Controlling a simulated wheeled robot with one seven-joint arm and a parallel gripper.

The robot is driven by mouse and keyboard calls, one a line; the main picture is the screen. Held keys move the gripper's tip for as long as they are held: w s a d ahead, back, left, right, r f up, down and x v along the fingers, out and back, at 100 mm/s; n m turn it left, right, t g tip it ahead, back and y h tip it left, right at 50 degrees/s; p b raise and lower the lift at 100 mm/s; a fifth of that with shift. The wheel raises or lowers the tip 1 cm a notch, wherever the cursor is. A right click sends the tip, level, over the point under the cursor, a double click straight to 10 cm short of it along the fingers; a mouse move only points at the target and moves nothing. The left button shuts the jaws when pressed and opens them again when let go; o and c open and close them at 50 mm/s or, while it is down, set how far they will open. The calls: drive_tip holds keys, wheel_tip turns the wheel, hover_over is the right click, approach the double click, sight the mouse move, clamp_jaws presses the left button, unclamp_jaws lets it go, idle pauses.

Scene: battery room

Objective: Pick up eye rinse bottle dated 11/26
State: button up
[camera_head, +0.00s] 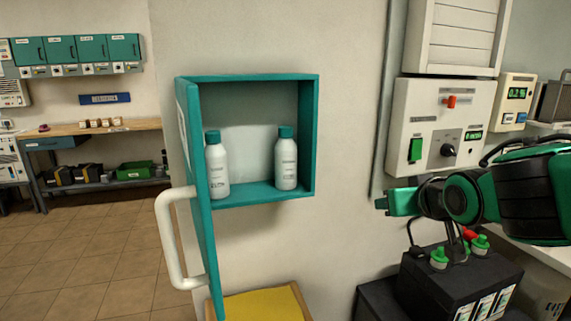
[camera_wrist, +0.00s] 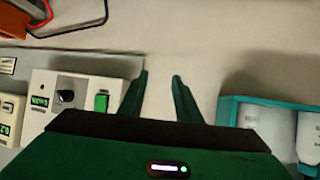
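Two white bottles with teal caps stand upright in an open teal wall cabinet (camera_head: 309,140): a left bottle (camera_head: 217,170) and a right bottle (camera_head: 286,163). Both carry small print, too small to read as dates. Both bottles show partly in the wrist view, one (camera_wrist: 249,116) near the cabinet's edge (camera_wrist: 226,108) and one (camera_wrist: 309,130) at the right border. My gripper (camera_head: 382,203) is right of the cabinet in the head view, apart from it. In the wrist view its two fingers (camera_wrist: 161,76) are spread, with only bare wall between them.
The cabinet door (camera_head: 197,200) stands open toward me, its white handle (camera_head: 165,240) sticking out left. A yellow-topped stand (camera_head: 262,306) is below. A control panel (camera_head: 440,115) is on the wall at right, above a black battery (camera_head: 460,285). Floor (camera_head: 100,250) is free at left.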

drive_tip(key=w+a+r+n+t+y, duration=0.25)
drive_tip(key=a+r, duration=0.35)
drive_tip(key=a, duration=0.4)
drive_tip(key=n+t+y, duration=0.2)
drive_tip(key=y, duration=0.3)
approach(290, 134)
drive_tip(key=w+a, duration=0.1)
drive_tip(key=shift+h, duration=0.25)
drive_tip(key=shift+x, duration=5.25)
drive_tip(key=shift+r, duration=0.1)
clamp_jaws()
